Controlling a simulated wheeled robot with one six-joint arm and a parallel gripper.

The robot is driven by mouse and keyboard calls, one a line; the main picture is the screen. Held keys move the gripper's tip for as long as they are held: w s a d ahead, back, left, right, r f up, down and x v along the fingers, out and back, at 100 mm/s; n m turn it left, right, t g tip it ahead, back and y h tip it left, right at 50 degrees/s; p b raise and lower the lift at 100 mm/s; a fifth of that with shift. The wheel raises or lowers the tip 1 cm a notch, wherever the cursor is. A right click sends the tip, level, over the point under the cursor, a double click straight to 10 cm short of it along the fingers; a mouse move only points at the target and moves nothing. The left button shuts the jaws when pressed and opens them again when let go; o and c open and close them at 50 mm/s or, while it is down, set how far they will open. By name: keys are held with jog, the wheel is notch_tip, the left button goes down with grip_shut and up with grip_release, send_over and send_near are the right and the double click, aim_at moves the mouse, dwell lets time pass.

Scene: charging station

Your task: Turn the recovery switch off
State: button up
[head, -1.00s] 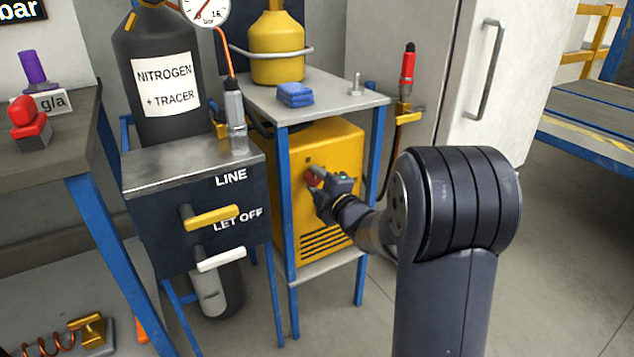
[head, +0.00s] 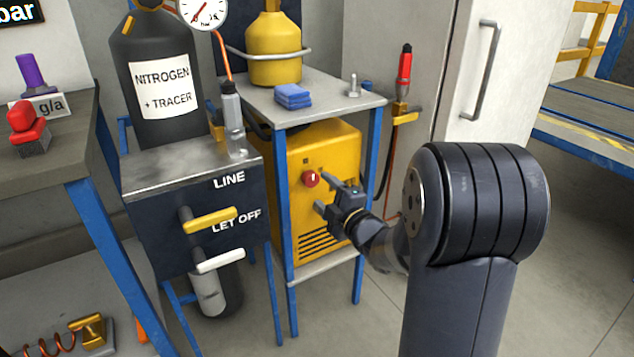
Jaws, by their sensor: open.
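The recovery switch (head: 310,179) is a round red knob with a white mark, on the front of the yellow recovery machine (head: 335,148). The white mark looks roughly upright; a small dark mark sits on the panel just above the knob. My gripper (head: 322,191) is open and empty, with its two fingers pointing toward the panel, a little right of and below the knob. It looks apart from the knob.
The yellow machine stands between the blue legs of a grey-topped stand (head: 330,98) holding a yellow cylinder (head: 273,50) and blue cloth (head: 293,95). Left is the dark panel with yellow (head: 212,220) and white (head: 220,261) handles. A red-handled tool (head: 404,70) hangs right.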

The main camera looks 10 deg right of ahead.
aim_at(313, 181)
jog(key=p+v, duration=0.1)
jog(key=v, duration=0.4)
jog(key=shift+s, duration=0.25)
jog(key=b+x, duration=0.2)
jog(key=x, duration=0.9)
jog(key=shift+d+b, duration=0.1)
jog(key=shift+b, duration=0.25)
jog(key=shift+s, duration=0.15)
